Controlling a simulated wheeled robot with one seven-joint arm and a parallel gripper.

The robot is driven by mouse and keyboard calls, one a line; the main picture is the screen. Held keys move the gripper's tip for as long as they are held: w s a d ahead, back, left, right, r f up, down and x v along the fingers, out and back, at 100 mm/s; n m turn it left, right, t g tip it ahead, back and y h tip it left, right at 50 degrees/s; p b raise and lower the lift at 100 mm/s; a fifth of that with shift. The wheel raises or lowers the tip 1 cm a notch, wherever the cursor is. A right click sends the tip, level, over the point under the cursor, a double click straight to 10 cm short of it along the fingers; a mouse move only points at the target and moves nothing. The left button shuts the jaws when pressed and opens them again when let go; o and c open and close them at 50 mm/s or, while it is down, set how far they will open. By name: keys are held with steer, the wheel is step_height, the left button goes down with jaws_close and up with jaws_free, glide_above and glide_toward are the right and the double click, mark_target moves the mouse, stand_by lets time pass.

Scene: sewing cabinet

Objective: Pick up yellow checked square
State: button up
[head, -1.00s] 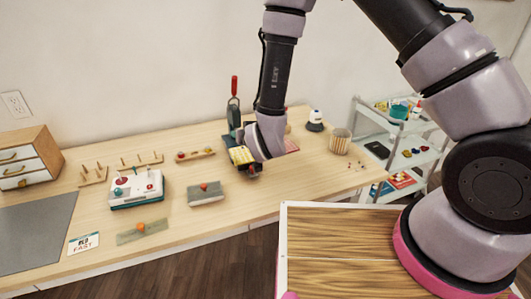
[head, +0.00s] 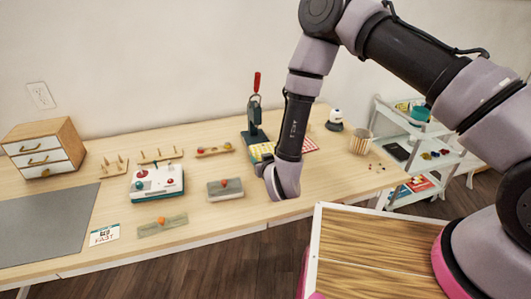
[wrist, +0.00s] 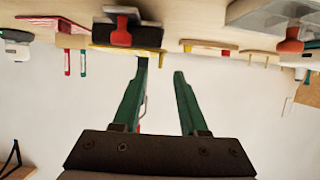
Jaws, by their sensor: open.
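The yellow checked square (head: 261,150) lies on the table near the foot of the green press, partly hidden by my arm. In the wrist view, which is upside down, a thin yellow edge (wrist: 125,50) shows beside a dark block with a red knob; I cannot tell for sure that it is the square. My gripper (wrist: 160,67) is open, with two green fingers and nothing between them. In the head view my wrist is low, in front of the square toward the table's front edge, and the fingers are mostly hidden.
A green press with a red handle (head: 254,118) stands behind the square. A red checked piece (head: 310,145) lies to its right. A grey block with a red knob (head: 226,190) sits to the left. A wooden-topped surface (head: 365,245) is at front right.

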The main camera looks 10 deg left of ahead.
steer(key=x, duration=0.3)
steer(key=shift+w+a+f, duration=0.1)
steer(key=shift+w+a, duration=0.05)
steer(key=shift+w, duration=0.15)
jaws_close()
